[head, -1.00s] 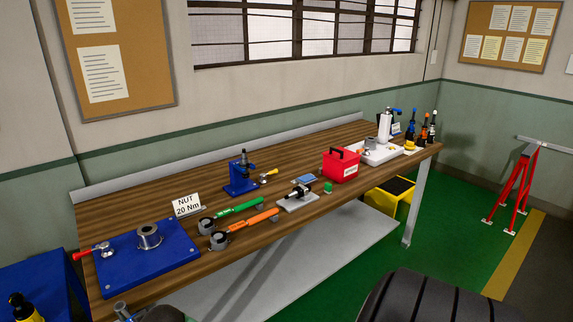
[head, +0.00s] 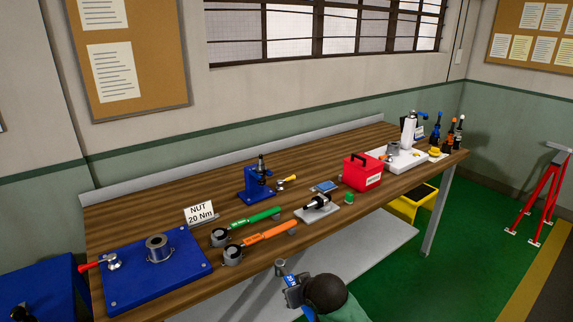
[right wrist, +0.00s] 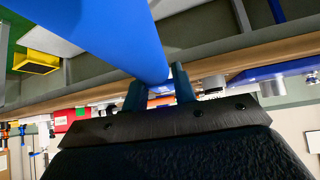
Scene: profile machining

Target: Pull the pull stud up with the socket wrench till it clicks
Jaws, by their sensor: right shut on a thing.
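My right gripper (head: 293,292) is at the bottom middle of the head view, in front of the bench edge. It is shut on a blue-handled wrench (head: 281,267) with a grey head, apart from the bench. In the right wrist view the wrench's thick blue handle (right wrist: 100,30) runs between the fingers (right wrist: 160,92). The blue fixture (head: 254,184) stands on the bench with a dark toolholder (head: 262,165) upright in it. A pull stud at its top is too small to make out. My left gripper is not in view.
Green (head: 255,218) and orange (head: 268,234) wrenches lie on the bench before the fixture. A small yellow-handled tool (head: 287,180) lies beside it. A blue plate (head: 185,277) is at left, a grey block (head: 318,212) and red box (head: 362,172) at right.

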